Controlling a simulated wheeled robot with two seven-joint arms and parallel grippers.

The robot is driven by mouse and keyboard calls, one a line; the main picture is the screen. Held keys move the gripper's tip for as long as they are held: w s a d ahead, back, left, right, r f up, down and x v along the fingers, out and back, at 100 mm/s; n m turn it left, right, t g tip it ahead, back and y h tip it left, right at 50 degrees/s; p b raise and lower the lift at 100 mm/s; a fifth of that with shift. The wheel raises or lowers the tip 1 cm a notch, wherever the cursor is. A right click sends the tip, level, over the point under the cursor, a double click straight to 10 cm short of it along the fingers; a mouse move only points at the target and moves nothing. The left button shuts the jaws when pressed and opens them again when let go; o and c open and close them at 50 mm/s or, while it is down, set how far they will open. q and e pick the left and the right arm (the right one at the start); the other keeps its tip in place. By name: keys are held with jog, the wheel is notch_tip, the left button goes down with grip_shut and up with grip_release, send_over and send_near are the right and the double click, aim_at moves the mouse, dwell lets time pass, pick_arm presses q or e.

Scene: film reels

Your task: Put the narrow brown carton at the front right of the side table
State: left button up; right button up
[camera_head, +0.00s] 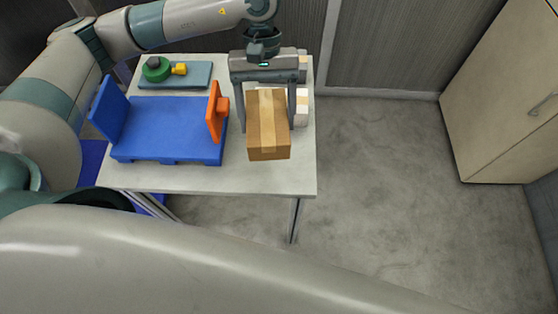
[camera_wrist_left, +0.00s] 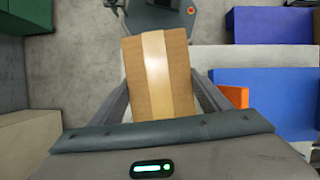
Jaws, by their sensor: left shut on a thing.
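The narrow brown carton (camera_head: 268,127), with a paler tape strip along it, is between the fingers of my left gripper (camera_head: 266,108), over the right part of the side table (camera_head: 200,181). My left gripper is shut on it. In the left wrist view the carton (camera_wrist_left: 158,75) fills the space between the two fingers. The head view does not show clearly whether the carton's bottom touches the table. The front right of the tabletop is bare. My right gripper is not in view.
A blue pallet-like stand (camera_head: 170,130) with an upright orange piece (camera_head: 215,112) is just left of the carton. A grey-blue mat (camera_head: 190,80) with a green round thing (camera_head: 156,69) lies behind. A whitish box (camera_head: 302,105) is partly hidden behind the gripper. Open floor lies to the right.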

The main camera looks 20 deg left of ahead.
pick_arm(q)
jog(key=s+d+n+t+h, duration=0.1)
jog(key=s+d+n+t, duration=0.1)
jog(key=d+n, duration=0.5)
jog(key=s+d+f+n+t+h+b, duration=0.1)
jog(key=s+d+n+t, duration=0.2)
jog(key=d+n, duration=0.3)
jog(key=n, duration=0.3)
jog(key=shift+d+f+n+h, duration=0.25)
jog(key=shift+d+n+h, duration=0.05)
jog(key=shift+d+n, duration=0.1)
jog(key=shift+a, duration=0.1)
jog(key=w+a+f+p, duration=0.1)
jog(key=a+f, duration=0.1)
jog(key=a, duration=0.1)
jog(key=w+a+f+p, duration=0.1)
jog(key=w+a+f, duration=0.1)
jog(key=a, duration=0.2)
jog(key=w+a+f+p, duration=0.1)
jog(key=a+f, duration=0.2)
jog(key=shift+w+a, duration=0.2)
jog(key=shift+a, duration=0.15)
jog(key=shift+f+p, duration=0.15)
jog(key=shift+p, duration=0.2)
